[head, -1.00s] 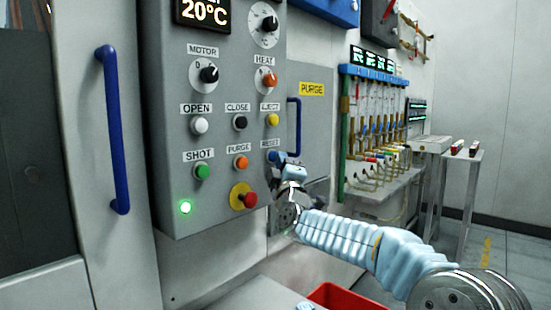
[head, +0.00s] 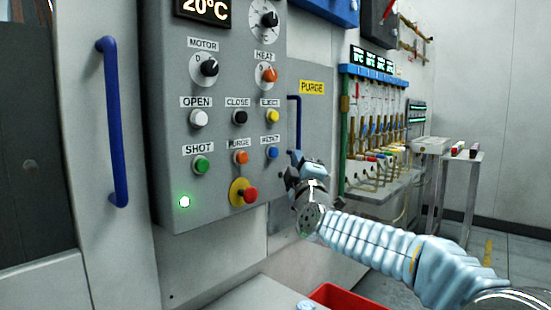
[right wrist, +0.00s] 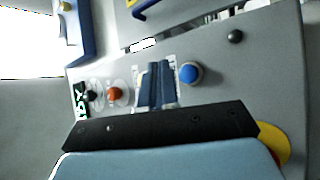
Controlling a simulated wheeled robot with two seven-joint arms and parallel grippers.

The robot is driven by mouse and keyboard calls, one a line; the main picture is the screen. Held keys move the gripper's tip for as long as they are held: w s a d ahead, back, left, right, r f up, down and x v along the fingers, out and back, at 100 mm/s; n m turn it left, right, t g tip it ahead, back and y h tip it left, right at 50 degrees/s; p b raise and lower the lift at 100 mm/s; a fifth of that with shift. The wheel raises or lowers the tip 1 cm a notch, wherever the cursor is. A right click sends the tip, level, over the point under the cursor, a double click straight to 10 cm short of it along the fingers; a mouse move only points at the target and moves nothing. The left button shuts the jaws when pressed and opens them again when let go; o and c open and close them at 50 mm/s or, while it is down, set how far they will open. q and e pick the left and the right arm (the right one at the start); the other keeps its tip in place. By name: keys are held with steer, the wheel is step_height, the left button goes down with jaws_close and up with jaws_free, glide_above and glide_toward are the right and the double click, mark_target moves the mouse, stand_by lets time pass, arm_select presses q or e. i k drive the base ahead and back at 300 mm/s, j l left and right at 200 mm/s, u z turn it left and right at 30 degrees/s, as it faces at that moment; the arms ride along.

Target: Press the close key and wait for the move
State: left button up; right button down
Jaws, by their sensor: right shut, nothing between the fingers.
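The close key is a black round button (head: 239,117) under the CLOSE label on the grey control panel (head: 165,120), between the white open key (head: 198,118) and the yellow eject key (head: 272,116). My right gripper (head: 295,160) is shut and empty, to the right of and below the close key, apart from it. Its fingers (right wrist: 156,85) show in the right wrist view in front of the panel, beside the blue reset button (right wrist: 190,73). I cannot make out the close key in that view. My left gripper is not in view.
A blue reset button (head: 272,152), an orange purge button (head: 241,157), a green shot button (head: 201,165) and a red stop knob (head: 250,195) surround the area. A green lamp (head: 184,202) glows. A blue door handle (head: 115,120) stands at left.

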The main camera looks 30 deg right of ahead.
mark_target(241, 116)
steer(key=k+j, duration=0.25)
steer(key=k, duration=0.25)
steer(key=k+j, duration=0.2)
steer(key=k, duration=0.25)
